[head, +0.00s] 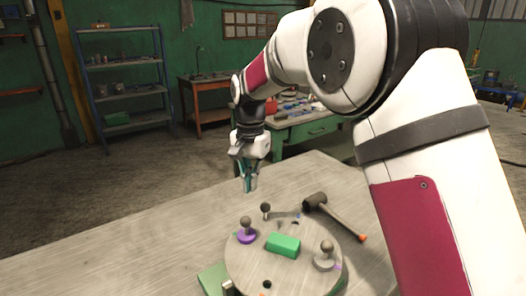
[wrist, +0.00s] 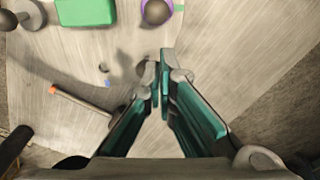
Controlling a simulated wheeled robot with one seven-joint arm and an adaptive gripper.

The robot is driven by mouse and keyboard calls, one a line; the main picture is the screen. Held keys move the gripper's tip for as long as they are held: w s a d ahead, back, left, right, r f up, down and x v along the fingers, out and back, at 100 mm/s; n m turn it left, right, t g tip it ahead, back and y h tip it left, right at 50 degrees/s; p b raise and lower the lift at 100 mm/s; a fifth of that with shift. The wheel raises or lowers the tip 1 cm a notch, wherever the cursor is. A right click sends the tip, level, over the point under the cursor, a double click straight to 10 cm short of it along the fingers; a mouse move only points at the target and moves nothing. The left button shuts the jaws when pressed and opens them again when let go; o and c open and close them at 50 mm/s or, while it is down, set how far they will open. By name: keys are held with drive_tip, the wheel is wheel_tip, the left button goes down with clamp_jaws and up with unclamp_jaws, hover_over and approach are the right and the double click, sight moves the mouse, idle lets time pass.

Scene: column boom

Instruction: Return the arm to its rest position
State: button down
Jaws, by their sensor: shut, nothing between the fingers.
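My arm reaches in from the right in the head view, white with dark red panels. My gripper (head: 250,186) hangs pointing down above the table, behind the round plate. In the wrist view my gripper (wrist: 160,72) has its teal-padded fingertips together with nothing between them. It appears apart from every object below it.
On the table (head: 120,246) stands a round plate (head: 254,272) with a green block (head: 283,244), a purple-based knob (head: 246,235), a grey-based knob (head: 325,258) and a small dark knob (head: 266,210). A hammer (head: 338,217) lies at the plate's right. The table's left side is clear.

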drive_tip(key=s+d+r+n+t, duration=0.2)
drive_tip(key=s+d+r, duration=1)
drive_tip(key=s+d, duration=0.25)
drive_tip(key=s+d+f+n+t, duration=0.1)
drive_tip(key=s+d, duration=0.2)
drive_tip(key=s, duration=0.6)
drive_tip(key=s+d+f+n+t, duration=0.1)
drive_tip(key=s+d+f+n, duration=0.1)
drive_tip(key=s, duration=0.8)
drive_tip(key=shift+d+f+t, duration=0.3)
drive_tip(key=shift+d, duration=0.35)
drive_tip(key=shift+w, duration=0.1)
